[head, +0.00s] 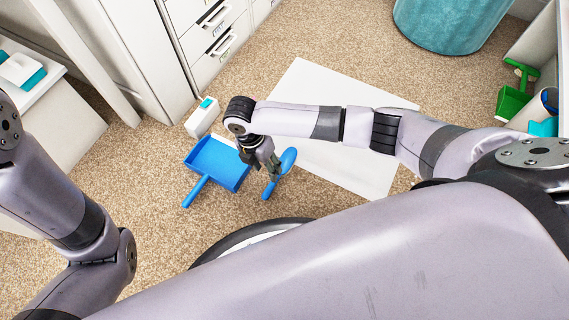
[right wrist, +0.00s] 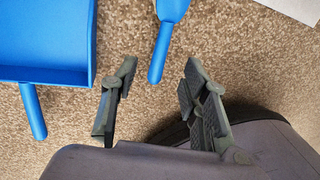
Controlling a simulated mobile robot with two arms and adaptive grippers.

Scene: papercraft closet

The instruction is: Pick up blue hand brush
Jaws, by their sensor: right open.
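The blue hand brush (head: 287,162) lies on the carpet just right of my right gripper (head: 263,167) in the head view. In the right wrist view the brush (right wrist: 164,40) points its handle down toward the gap between the fingertips of my right gripper (right wrist: 158,72). The fingers are apart with nothing between them, and the handle's end is near the fingertips. The top of the brush is cut off in that view. My left arm shows at the left of the head view, but its gripper is out of sight.
A blue dustpan (head: 213,160) lies left of the brush and also shows in the right wrist view (right wrist: 45,45). A white sheet (head: 340,165) lies to the right. White drawers (head: 212,40) stand at the back, and a green dustpan (head: 512,100) is far right.

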